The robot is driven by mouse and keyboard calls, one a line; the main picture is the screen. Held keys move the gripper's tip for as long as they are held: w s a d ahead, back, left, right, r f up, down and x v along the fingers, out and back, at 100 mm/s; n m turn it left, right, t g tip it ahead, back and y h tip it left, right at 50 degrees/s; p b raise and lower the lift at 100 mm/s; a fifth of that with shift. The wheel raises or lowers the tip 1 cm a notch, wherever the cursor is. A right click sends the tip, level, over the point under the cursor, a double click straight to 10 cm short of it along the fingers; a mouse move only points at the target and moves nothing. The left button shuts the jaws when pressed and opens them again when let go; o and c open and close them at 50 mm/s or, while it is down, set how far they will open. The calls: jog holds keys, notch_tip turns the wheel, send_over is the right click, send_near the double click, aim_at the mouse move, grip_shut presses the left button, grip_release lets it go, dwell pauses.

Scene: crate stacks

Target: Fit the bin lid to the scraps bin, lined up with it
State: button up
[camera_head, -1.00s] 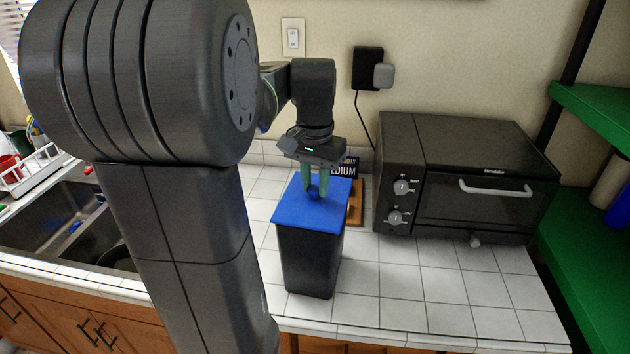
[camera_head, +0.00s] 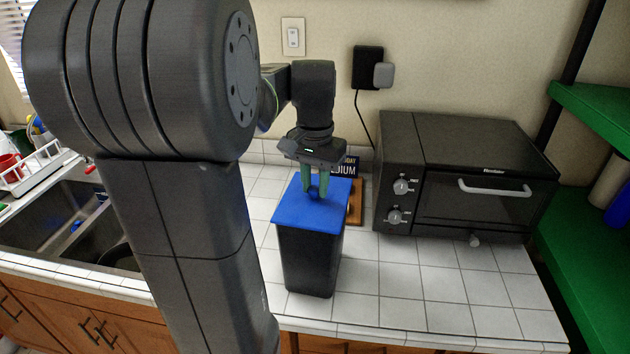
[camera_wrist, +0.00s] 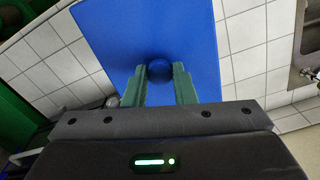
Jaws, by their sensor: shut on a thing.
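The blue bin lid (camera_head: 291,208) lies flat over the top of the black scraps bin (camera_head: 309,262), which stands upright on the counter. From the head view the lid covers the bin's mouth, and its edges look roughly in line with the bin. Whether it is fully seated I cannot tell. My gripper (camera_head: 313,190) points down from above and is shut on the lid's round blue knob. In the wrist view the knob (camera_wrist: 159,71) sits between the green fingertips, with the lid (camera_wrist: 185,25) spread beyond. The bin is hidden under the lid there.
A black toaster oven (camera_head: 470,190) stands to the right of the bin. A wooden board (camera_head: 355,203) and a dark sign (camera_head: 346,167) are behind it. A sink (camera_head: 60,235) is at left, green shelves (camera_head: 590,200) at right. Counter tiles (camera_head: 440,290) at front right are clear.

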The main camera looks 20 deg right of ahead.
dwell(0.3)
jog(key=o, duration=1.5)
jog(key=shift+o, duration=0.2)
notch_tip(320, 180, up, 5)
jog(key=p, duration=0.4)
jog(key=shift+f, duration=0.15)
jog(key=shift+r, duration=1.15)
jog(key=shift+f, duration=0.15)
